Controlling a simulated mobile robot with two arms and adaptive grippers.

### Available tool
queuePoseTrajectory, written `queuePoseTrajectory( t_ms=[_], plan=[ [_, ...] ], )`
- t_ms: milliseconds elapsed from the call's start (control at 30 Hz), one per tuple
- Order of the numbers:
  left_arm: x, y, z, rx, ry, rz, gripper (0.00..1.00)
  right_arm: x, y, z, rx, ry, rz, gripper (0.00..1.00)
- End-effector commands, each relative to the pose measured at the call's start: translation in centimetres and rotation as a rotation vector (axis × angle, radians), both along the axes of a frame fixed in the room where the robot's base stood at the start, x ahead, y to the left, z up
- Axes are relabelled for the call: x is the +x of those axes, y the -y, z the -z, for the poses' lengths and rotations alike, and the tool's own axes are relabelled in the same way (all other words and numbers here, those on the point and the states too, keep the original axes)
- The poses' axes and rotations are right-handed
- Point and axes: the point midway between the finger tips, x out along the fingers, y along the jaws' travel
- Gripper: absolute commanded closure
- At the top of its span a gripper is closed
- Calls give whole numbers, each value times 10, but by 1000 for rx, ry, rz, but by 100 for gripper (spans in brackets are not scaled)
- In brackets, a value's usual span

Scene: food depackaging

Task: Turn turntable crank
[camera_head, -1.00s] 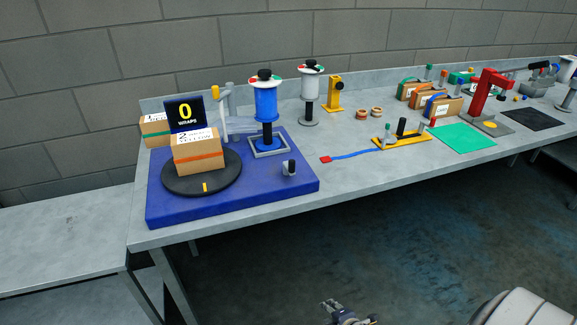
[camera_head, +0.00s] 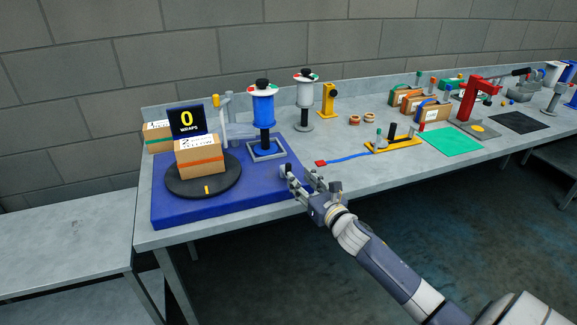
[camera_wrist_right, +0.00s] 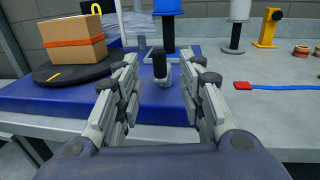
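The turntable is a round black disc (camera_head: 180,187) on a blue base (camera_head: 230,205) at the left of the bench. A cardboard box (camera_head: 200,158) with an orange band stands on the disc. The crank (camera_wrist_right: 160,68), with a black upright knob, is at the base's front right corner. My right gripper (camera_wrist_right: 165,75) is open. Its fingers point at the crank, which shows between the fingertips in the right wrist view; contact cannot be told. In the head view my right gripper (camera_head: 297,178) mostly hides the crank. My left gripper is not in view.
A sign reading 0 wraps (camera_head: 187,119) stands behind the box. A blue film roll (camera_head: 264,108) and a white one (camera_head: 305,95) stand behind the crank. The bench front between is clear.

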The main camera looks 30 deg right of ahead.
Motion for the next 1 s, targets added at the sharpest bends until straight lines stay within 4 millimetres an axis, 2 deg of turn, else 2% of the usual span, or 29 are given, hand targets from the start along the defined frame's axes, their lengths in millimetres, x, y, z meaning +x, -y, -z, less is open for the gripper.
queuePoseTrajectory(
  t_ms=[100, 300, 500, 700, 967, 1000],
  plan=[
    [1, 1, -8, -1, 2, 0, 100, 22, 2, -3, 5, 1, 2, 64],
    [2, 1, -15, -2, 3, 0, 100, 52, 4, -2, 5, 0, 1, 64],
    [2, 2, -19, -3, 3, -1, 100, 71, 6, 0, 5, -1, 1, 64],
    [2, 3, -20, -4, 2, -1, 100, 78, 6, 1, 4, -2, 0, 64],
    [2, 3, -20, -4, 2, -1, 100, 79, 6, 1, 4, -2, 0, 64],
    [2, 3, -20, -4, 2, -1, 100, 79, 6, 1, 4, -2, 0, 73]
  ],
)
